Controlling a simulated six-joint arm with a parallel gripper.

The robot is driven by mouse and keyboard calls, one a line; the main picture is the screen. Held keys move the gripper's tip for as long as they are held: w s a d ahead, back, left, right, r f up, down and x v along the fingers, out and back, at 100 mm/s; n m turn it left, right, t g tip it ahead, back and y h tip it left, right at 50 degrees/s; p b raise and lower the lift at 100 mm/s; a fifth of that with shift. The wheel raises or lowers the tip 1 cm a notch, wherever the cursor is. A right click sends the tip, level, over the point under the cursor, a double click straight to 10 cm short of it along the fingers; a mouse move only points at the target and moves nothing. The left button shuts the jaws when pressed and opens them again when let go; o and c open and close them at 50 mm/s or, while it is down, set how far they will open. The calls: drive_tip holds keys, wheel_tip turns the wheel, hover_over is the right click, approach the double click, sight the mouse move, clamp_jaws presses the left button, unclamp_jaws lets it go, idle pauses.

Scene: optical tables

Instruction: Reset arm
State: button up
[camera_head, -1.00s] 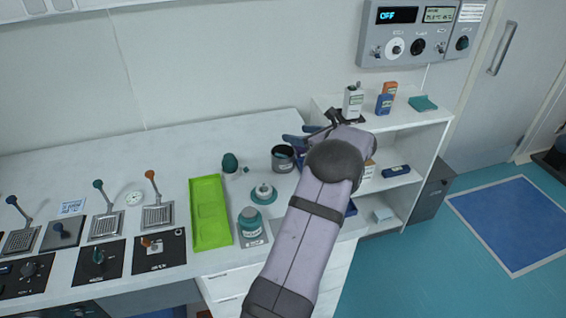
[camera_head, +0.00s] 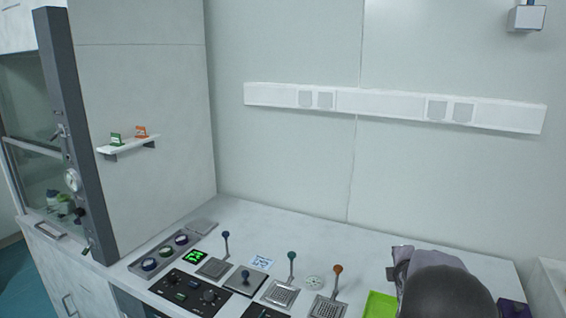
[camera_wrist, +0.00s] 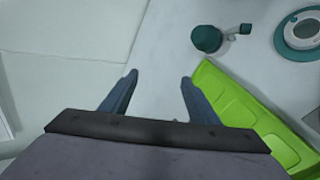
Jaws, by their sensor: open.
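My gripper (camera_wrist: 158,95) shows in the wrist view with its two dark blue-grey fingers spread apart. Nothing is between them but the white bench top (camera_wrist: 157,65) below. In the head view my arm is at the bottom right, seen end-on, and it hides the gripper itself. A green tray (camera_wrist: 245,110) lies just right of the fingers in the wrist view; only its edge (camera_head: 378,304) shows beside my arm in the head view.
A dark green bulb-shaped item (camera_wrist: 207,38) and a round white-and-teal item (camera_wrist: 302,28) stand beyond the fingers. A small wall shelf (camera_head: 128,146) holds two little signs.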

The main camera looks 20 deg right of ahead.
drive_tip(key=s+a+f+m+g+y, duration=0.2)
drive_tip(key=a+f+m, duration=0.15)
drive_tip(key=a, duration=0.85)
drive_tip(key=s+a+f+m+g+y, duration=0.1)
drive_tip(key=s+a+f+m+g, duration=0.1)
drive_tip(key=s+a, duration=0.5)
drive_tip(key=s+a+f+m+g+y, duration=0.2)
drive_tip(key=s+a+m, duration=0.2)
drive_tip(key=a, duration=0.6)
drive_tip(key=s+a+f+m+g+y, duration=0.1)
drive_tip(key=s+a+f+m+g, duration=0.1)
drive_tip(key=s+a, duration=0.7)
drive_tip(key=shift+s+a+f+m+g, duration=0.3)
drive_tip(key=shift+f+m+g, duration=0.1)
drive_tip(key=shift+m, duration=0.45)
wheel_tip(320, 180, down, 35)
drive_tip(key=b, duration=3.4)
drive_tip(key=shift+r+b, duration=0.15)
drive_tip(key=shift+b, duration=0.2)
